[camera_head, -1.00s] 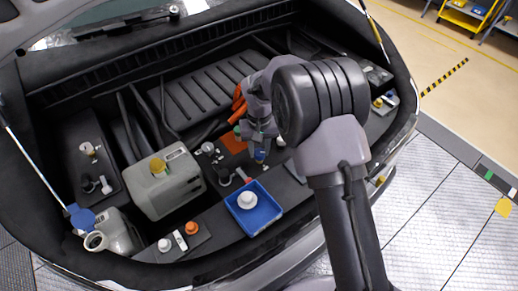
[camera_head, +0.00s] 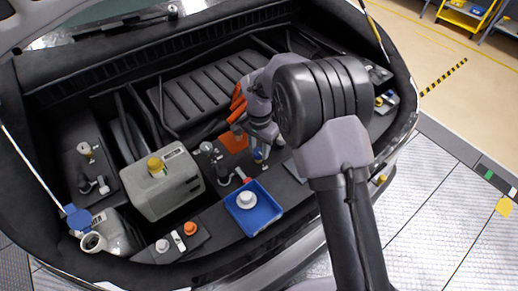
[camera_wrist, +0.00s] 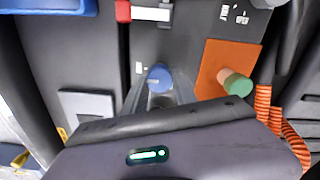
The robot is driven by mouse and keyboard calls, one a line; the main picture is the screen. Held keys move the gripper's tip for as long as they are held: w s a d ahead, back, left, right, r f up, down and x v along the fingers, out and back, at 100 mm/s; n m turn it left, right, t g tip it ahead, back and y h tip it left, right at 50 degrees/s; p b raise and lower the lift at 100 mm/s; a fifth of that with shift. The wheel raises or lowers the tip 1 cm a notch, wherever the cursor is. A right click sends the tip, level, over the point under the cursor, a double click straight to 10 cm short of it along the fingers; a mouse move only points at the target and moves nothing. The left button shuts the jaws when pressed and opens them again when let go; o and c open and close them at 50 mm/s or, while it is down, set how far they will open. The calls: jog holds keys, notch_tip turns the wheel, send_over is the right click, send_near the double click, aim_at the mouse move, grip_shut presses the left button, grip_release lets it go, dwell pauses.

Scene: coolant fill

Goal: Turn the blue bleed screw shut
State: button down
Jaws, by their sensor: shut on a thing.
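The blue bleed screw (camera_wrist: 159,76) has a round blue head and shows in the wrist view between my fingers. In the head view only a bit of its blue (camera_head: 259,155) shows below my gripper. My gripper (camera_head: 261,149) reaches down into the bay from the right, and its fingers are closed around the screw. In the wrist view my gripper (camera_wrist: 158,97) has a finger on each side of the screw. The screw's lower part is mostly hidden by my fingers and wrist.
An orange plate (camera_wrist: 212,72) with a green-capped part (camera_wrist: 236,83) lies close to the right of my fingers in the wrist view. A red-ended lever (camera_wrist: 124,11) is above. A blue tray (camera_head: 268,217) holds a white cap (camera_head: 246,198). A grey tank (camera_head: 162,190) stands left.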

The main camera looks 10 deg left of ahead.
aim_at(260, 151)
jog(key=shift+m, duration=0.4)
jog(key=c, duration=1)
grip_release()
notch_tip(260, 151, up, 18)
jog(key=p, duration=0.5)
jog(key=shift+f+p, duration=0.25)
jog(key=shift+p, duration=0.05)
jog(key=shift+d+r, duration=0.1)
